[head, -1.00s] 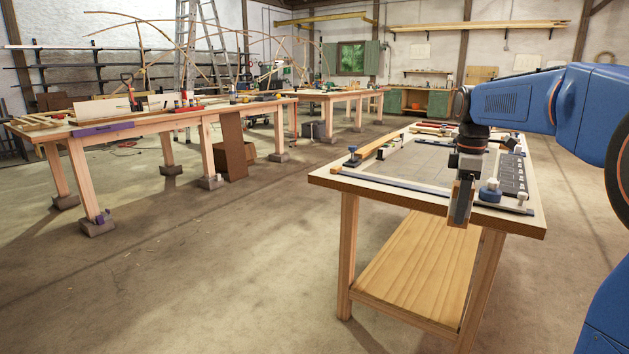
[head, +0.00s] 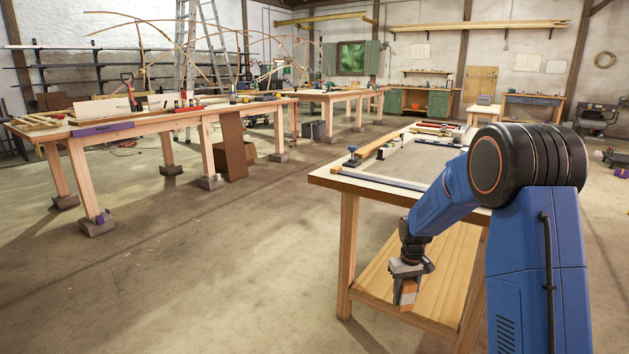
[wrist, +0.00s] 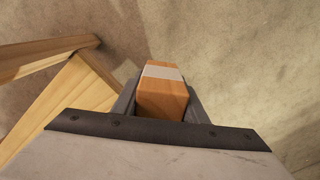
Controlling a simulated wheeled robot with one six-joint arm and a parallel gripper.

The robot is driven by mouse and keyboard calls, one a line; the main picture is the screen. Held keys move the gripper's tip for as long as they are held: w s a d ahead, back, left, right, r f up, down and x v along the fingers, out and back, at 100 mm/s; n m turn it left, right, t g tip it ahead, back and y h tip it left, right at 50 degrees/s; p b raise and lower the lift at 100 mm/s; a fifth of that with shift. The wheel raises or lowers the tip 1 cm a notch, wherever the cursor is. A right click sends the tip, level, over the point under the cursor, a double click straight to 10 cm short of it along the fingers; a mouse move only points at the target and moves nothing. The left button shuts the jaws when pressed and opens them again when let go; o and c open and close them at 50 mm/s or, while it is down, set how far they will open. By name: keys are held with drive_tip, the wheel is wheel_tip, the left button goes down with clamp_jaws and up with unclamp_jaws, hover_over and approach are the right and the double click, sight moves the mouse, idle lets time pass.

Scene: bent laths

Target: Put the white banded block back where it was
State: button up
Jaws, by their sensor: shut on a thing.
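My gripper (head: 406,293) is shut on a wooden block (wrist: 162,95) with a white band across it. In the wrist view the block sits between the two fingers, its banded end pointing away from the camera. In the head view the block (head: 408,291) shows as a small orange-brown piece at the gripper's lower end. The gripper hangs below the level of the near workbench's top (head: 352,179), in front of its lower shelf (head: 445,270). I cannot tell how far the block is from the shelf. The wrist view shows floor beneath the block.
The shelf's edge (wrist: 75,95) and a bench leg (wrist: 45,52) lie left of the gripper in the wrist view. Bars and small fittings lie on the bench top. A long table (head: 135,130) stands at the left. The floor (head: 220,260) between is clear.

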wheel_tip(320, 180, down, 22)
drive_tip(key=s+a+m, duration=0.1)
drive_tip(key=m, duration=0.1)
drive_tip(key=shift+s+r, duration=0.2)
drive_tip(key=shift+r, duration=0.05)
